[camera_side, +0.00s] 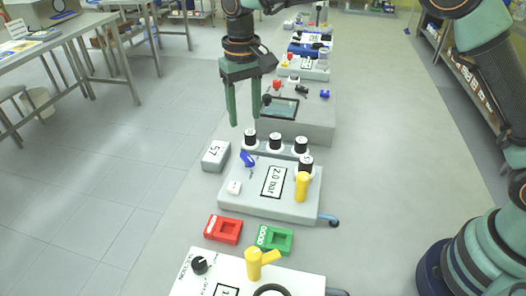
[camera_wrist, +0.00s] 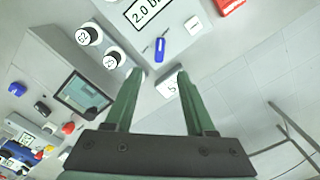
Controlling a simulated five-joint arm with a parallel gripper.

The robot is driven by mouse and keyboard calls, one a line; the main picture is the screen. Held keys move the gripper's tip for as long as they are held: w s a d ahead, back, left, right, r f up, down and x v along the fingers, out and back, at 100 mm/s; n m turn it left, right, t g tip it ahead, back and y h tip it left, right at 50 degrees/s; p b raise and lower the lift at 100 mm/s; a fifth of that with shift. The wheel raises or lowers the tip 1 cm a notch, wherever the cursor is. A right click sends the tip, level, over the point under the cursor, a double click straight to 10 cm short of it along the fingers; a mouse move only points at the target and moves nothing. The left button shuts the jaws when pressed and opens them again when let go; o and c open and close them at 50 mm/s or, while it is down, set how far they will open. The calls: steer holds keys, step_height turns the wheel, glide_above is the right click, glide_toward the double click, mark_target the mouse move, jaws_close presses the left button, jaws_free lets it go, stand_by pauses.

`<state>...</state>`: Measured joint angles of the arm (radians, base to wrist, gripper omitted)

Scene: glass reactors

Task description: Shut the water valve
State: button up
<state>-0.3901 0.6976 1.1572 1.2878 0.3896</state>
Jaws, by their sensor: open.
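A small blue valve handle (camera_side: 247,159), which looks like the water valve, sits at the back left of the grey-white panel (camera_side: 240,205) marked "2.0 bar". It also shows in the wrist view (camera_wrist: 160,48), just beyond my fingertips. It looks slanted in the side view; I cannot tell whether it is open or shut. My gripper (camera_side: 244,120) hangs above and behind the handle, fingers pointing down, apart from it. In the wrist view my gripper (camera_wrist: 160,75) is open, with nothing held between its green fingers.
Several black-and-white knobs (camera_side: 275,143) stand along the panel's back edge, close to the handle. A yellow lever (camera_side: 302,186) stands at the panel's right. A grey box (camera_side: 215,156) sits at its left. Red (camera_side: 223,229) and green (camera_side: 275,239) blocks lie in front.

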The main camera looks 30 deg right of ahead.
mark_target(247, 156)
step_height(247, 156, down, 12)
steer(key=shift+r, duration=0.1)
stand_by(0.4)
jaws_close()
